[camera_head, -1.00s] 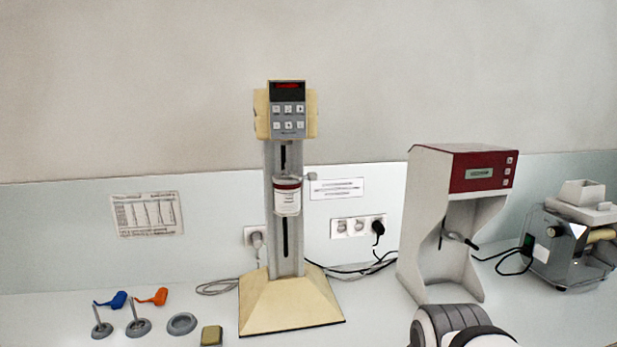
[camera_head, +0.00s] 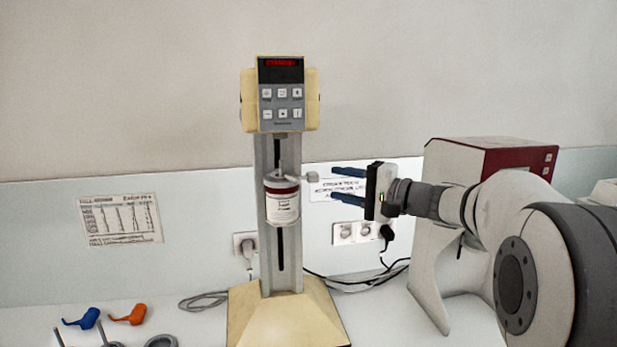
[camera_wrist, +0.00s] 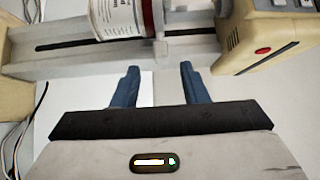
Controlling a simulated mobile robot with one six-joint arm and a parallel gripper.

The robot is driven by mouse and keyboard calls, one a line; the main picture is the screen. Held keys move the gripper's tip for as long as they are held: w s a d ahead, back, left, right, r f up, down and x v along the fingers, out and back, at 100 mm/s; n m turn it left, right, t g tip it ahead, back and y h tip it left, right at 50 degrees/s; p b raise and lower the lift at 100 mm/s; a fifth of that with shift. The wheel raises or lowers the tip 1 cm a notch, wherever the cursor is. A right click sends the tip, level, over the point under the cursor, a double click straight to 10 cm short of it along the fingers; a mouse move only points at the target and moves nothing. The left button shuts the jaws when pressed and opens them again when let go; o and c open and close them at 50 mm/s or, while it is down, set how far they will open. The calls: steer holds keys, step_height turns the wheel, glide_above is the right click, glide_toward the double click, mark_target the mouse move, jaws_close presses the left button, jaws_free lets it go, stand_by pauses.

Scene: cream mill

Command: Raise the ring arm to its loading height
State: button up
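The ring arm (camera_head: 284,178) is on the slotted column (camera_head: 281,250) of the cream mill, with a white jar (camera_head: 283,204) with a dark red band held in it. A pale clamp knob (camera_head: 312,177) sticks out to its right. The cream head (camera_head: 281,98) with keypad and lit red display tops the column. My gripper (camera_head: 332,184) is open and empty, to the right of the knob and apart from it, fingers pointing left. In the wrist view, my gripper (camera_wrist: 158,85) has its two blue fingers spread, with the jar (camera_wrist: 118,17) and column beyond the tips.
A white and dark red machine (camera_head: 450,240) stands to the right, partly behind my arm. Blue (camera_head: 82,319) and orange (camera_head: 129,315) scoop-like pieces are at the front left. Wall sockets (camera_head: 355,232) are behind.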

mark_target(312, 178)
steer(key=p+x, duration=0.2)
steer(key=x, duration=0.5)
steer(key=shift+w+a+p, duration=0.2)
steer(key=shift+a+p, duration=0.1)
steer(key=shift+c, duration=0.2)
jaws_close()
